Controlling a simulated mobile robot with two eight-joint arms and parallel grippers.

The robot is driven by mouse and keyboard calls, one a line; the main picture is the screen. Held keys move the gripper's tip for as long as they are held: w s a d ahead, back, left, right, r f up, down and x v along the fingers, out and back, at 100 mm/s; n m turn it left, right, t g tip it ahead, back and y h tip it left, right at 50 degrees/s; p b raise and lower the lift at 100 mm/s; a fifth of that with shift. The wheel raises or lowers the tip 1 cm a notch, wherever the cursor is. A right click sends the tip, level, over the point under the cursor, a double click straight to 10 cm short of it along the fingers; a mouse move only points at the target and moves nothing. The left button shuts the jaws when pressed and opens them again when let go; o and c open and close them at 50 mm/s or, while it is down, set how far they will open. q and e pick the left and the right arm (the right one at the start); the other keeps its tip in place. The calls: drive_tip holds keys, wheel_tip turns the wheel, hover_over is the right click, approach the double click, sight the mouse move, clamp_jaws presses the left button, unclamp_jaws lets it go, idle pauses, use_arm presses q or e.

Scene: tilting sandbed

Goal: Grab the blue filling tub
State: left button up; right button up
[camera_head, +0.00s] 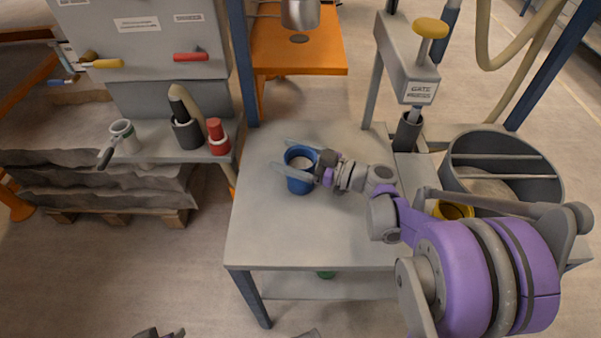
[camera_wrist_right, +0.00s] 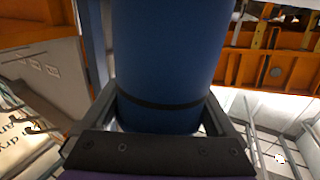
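The blue filling tub (camera_head: 299,184) stands upright on the grey table, with pale contents showing inside its rim. My right gripper (camera_head: 280,157) reaches it from the right, one finger on the tub's far side and one on its near side. In the right wrist view the tub (camera_wrist_right: 165,60) fills the space between the two fingers (camera_wrist_right: 160,108), with a dark band around it. I cannot tell whether the fingers press on it. Only small grey tips, possibly of my left gripper (camera_head: 160,333), show at the bottom edge of the head view.
The grey table (camera_head: 262,235) is clear in front of the tub. A large grey round bin (camera_head: 545,190) and a yellow container (camera_head: 452,210) are on the right. A gate lever with a yellow knob (camera_head: 430,28) stands behind. A side shelf (camera_head: 150,150) holds a cup and red and black items.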

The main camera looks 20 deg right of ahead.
clamp_jaws()
drive_tip(key=shift+r, duration=0.1)
